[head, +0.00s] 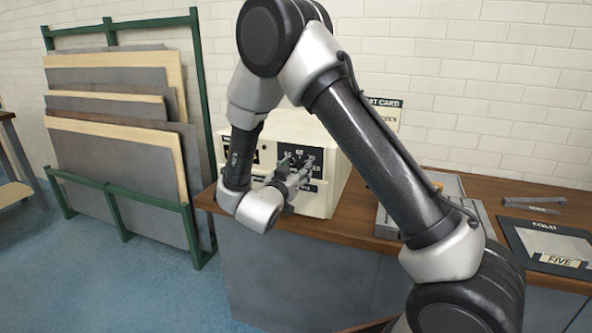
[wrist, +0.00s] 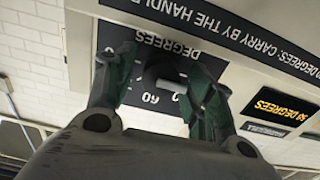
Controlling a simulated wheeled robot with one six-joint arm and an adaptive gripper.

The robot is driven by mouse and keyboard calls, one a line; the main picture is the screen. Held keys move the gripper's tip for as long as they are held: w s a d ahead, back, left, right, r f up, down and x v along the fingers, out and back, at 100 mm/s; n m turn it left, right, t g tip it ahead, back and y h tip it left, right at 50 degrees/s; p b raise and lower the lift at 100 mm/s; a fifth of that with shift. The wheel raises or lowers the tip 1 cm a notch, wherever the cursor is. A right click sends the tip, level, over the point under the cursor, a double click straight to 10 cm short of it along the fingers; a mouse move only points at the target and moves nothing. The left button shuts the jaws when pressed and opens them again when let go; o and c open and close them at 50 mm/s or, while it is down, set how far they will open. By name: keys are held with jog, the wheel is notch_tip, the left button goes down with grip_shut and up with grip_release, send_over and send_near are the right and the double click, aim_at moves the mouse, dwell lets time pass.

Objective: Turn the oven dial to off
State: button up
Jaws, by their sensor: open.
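The oven (head: 322,196) is a cream box on the wooden-topped counter, with a dark dial panel (head: 329,163) on its front. In the wrist view the picture is upside down, and the dial (wrist: 166,70) is a dark round knob with a light grey bar, set on a black panel marked "DEGREES" and "60". My gripper (head: 299,168) is at the oven front and covers part of the panel. In the wrist view its open fingers (wrist: 162,72) stand on either side of the dial. I cannot tell whether they touch it. Part of the dial scale is hidden behind the fingers.
An orange-lit display (wrist: 285,107) sits on the oven beside the dial panel. A grey tray (head: 446,186) and a dark "COLD" board (head: 545,243) lie on the counter (head: 345,227) to the right. A green rack of panels (head: 110,120) stands at left. Blue floor is clear in front.

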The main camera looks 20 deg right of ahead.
jog(key=v, duration=1.2)
jog(key=shift+f, duration=0.1)
